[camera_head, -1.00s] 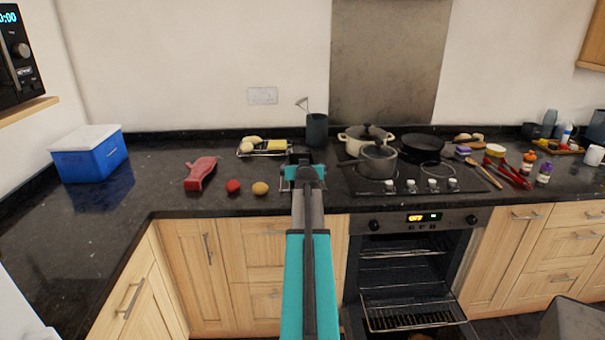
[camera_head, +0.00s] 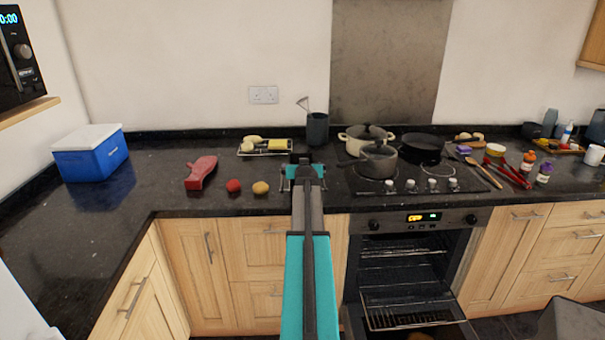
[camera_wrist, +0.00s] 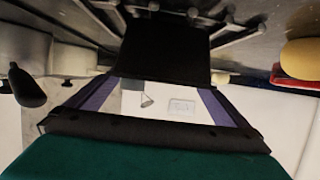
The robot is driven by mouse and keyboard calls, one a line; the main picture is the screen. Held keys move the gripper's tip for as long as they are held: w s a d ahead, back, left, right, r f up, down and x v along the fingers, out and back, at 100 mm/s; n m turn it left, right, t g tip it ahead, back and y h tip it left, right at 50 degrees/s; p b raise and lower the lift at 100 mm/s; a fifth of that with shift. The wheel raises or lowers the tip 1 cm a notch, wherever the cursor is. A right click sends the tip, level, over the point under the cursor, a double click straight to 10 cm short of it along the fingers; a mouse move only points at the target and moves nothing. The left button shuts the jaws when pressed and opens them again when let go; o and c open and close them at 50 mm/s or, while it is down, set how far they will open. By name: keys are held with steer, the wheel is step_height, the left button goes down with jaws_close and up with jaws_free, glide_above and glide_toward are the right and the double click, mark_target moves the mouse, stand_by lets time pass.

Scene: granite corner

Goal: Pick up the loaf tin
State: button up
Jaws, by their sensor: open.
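My gripper (camera_head: 302,172) is at the counter's front part, left of the hob, with its jaws open. I cannot clearly make out the loaf tin. A small dark shape (camera_head: 300,157) just beyond the jaws may be it, mostly hidden by my gripper. In the wrist view, which is upside down, a dark block (camera_wrist: 165,45) fills the middle. I cannot tell whether that block is the tin or part of my gripper. Nothing is visibly held.
A utensil pot (camera_head: 317,129) stands behind. A saucepan (camera_head: 378,160) is on the hob at right. The oven door (camera_head: 420,315) is open below.

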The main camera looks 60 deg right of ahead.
steer(key=shift+p+x, duration=0.75)
steer(key=shift+x, duration=1.4)
steer(key=shift+s+f, duration=0.1)
steer(key=shift+s, duration=0.05)
steer(key=c, duration=1.3)
steer(key=shift+r+b, duration=0.7)
steer(key=shift+r, duration=0.9)
steer(key=shift+s+a+r, duration=0.15)
steer(key=shift+s+a, duration=0.05)
steer(key=s+a+r+b, duration=0.1)
steer(key=s+a+b, duration=0.2)
steer(key=s+a, duration=0.7)
steer(key=shift+s+a+r+b, duration=0.3)
steer(key=shift+s+b, duration=0.1)
steer(key=shift+s, duration=0.2)
